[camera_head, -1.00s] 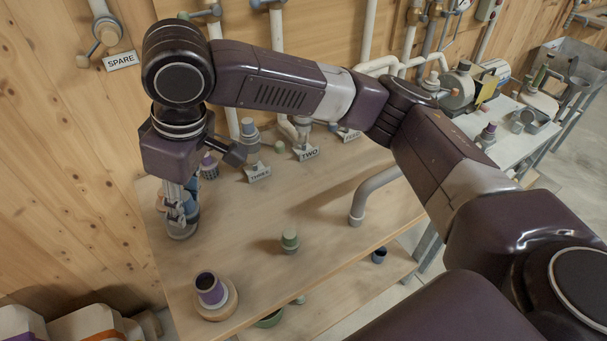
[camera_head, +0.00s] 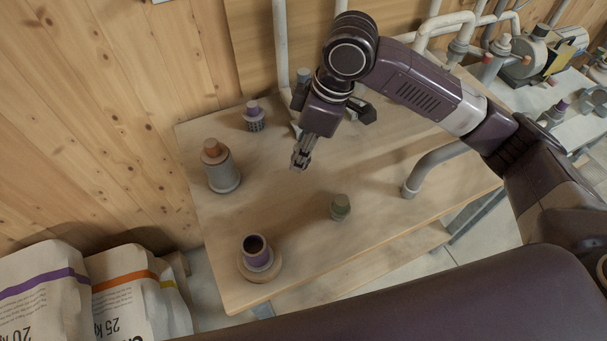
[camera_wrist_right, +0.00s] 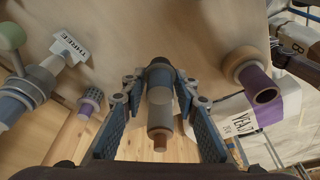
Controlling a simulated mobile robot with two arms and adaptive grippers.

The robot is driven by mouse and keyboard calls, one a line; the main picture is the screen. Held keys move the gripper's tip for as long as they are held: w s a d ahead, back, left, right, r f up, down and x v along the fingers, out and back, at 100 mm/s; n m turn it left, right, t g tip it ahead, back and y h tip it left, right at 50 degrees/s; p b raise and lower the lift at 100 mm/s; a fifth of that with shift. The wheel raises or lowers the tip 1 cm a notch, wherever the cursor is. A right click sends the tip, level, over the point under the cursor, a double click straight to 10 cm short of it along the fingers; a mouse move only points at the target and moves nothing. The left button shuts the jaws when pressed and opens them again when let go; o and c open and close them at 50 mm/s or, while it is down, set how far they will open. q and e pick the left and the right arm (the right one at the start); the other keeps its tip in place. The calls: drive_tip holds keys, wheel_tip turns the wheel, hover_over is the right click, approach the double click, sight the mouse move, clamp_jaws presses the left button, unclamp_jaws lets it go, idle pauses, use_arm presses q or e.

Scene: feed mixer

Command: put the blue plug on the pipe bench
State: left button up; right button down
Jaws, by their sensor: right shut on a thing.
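My right gripper (camera_head: 300,160) hangs above the pipe bench (camera_head: 305,225), fingers pointing down. In the right wrist view my right gripper (camera_wrist_right: 160,78) has its fingertips closed around a dark bluish plug (camera_wrist_right: 160,66), which I take to be the blue plug. In the head view the gripper mostly hides it. A grey cylinder (camera_head: 224,176) with an orange-brown plug (camera_head: 212,148) in its top stands on the bench, left of the gripper and apart from it. The cylinder also shows behind the held plug in the wrist view (camera_wrist_right: 160,115). My left gripper is out of view.
A purple cup on a round wooden base (camera_head: 257,256) stands at the bench's front left. A green plug (camera_head: 340,206) stands right of centre. A mesh fitting with a purple plug (camera_head: 254,118) is at the back. A grey bent pipe (camera_head: 425,170) rises at the right.

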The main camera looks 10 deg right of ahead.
wheel_tip(320, 180, down, 10)
drive_tip(key=shift+r+p, duration=0.1)
drive_tip(key=shift+p, duration=0.25)
drive_tip(key=c, duration=1.5)
unclamp_jaws()
drive_tip(key=shift+s, duration=0.1)
drive_tip(key=b+v, duration=0.1)
drive_tip(key=v, duration=1.1)
